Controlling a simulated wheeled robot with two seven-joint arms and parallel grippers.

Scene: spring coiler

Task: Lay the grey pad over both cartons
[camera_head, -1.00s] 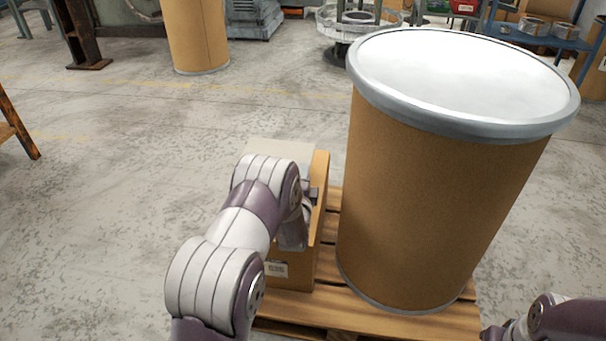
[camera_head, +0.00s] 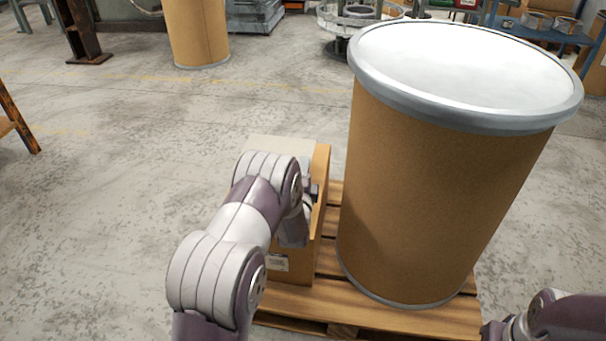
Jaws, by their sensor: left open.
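The grey pad (camera_head: 282,146) shows as a pale, flat surface at the top of the carton stack, left of the big drum. My left arm hides its near part. A brown carton (camera_head: 291,268) with a white label stands below on the pallet. A tall brown cardboard panel (camera_head: 321,190) rises along its right side. I cannot make out a separate second carton. My left gripper (camera_head: 306,202) is open beside the panel, partly hidden by my wrist. I cannot tell whether it touches the pad. Part of my right arm shows at the bottom right, its gripper out of sight.
A large brown drum (camera_head: 435,190) with a pale lid stands on the wooden pallet (camera_head: 385,316), close to the right of the carton. Another drum (camera_head: 199,35) stands far back. The concrete floor (camera_head: 110,190) at the left is clear.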

